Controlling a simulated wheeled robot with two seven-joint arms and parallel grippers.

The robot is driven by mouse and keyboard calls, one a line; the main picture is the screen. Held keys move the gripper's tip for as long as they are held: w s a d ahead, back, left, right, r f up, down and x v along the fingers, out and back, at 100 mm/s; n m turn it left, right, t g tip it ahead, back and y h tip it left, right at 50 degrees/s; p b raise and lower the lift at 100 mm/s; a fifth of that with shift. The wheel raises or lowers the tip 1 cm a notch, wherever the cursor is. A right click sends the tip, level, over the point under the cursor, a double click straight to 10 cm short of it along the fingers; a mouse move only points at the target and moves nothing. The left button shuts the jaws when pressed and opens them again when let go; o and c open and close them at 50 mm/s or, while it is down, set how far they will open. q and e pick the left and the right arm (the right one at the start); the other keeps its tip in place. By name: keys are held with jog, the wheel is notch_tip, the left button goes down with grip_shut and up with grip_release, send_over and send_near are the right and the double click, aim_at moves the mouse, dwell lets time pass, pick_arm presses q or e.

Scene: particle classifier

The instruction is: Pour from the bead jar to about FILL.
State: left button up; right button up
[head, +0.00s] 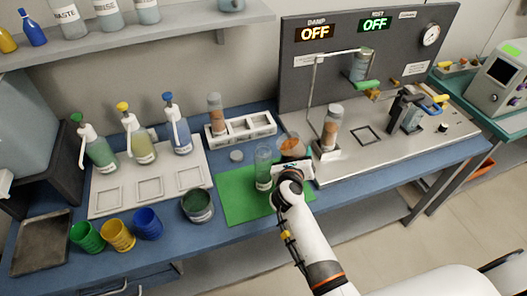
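A grey round lid (236,156) lies on the blue table. My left gripper is not in view.
A bead-filled jar (332,130) stands on the metal rig plate at right; another (215,113) sits in the white rack (243,130). The mat's front is clear.

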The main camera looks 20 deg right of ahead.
aim_at(297, 136)
jog(key=shift+w+a+r, duration=0.1)
jog(key=shift+a+r, duration=0.05)
jog(key=shift+r+n, duration=0.15)
jog(key=shift+n, duration=0.15)
jog(key=shift+n+h, duration=0.5)
jog(key=shift+n, duration=0.1)
jog(key=shift+w+a+r+p, duration=0.15)
jog(key=shift+r+p, duration=0.15)
jog(key=shift+r, duration=0.35)
jog(key=shift+s+a+r+p, duration=0.15)
jog(key=shift+r+p, duration=0.15)
jog(key=shift+r, duration=0.35)
jog(key=shift+w+a+r+p, duration=0.15)
jog(key=shift+r+p, duration=0.15)
jog(key=shift+r, duration=0.35)
jog(key=shift+r+n+h, duration=0.4)
jog(key=shift+r+n, duration=0.1)
jog(key=shift+n, duration=0.2)
jog(key=shift+d+f+n+t+h+b, duration=0.1)
jog(key=shift+f+n+t+h+b, duration=0.2)
jog(key=shift+n+b, duration=0.35)
jog(key=shift+d+f+n+t+h+b, duration=0.1)
jog(key=shift+n+t+h+b, duration=0.25)
jog(key=shift+n, duration=0.4)
dwell(0.8)
jog(key=shift+a+r+n+p, duration=0.15)
jog(key=shift+r+n+p, duration=0.15)
jog(key=shift+r+n, duration=0.45)
dwell(1.3)
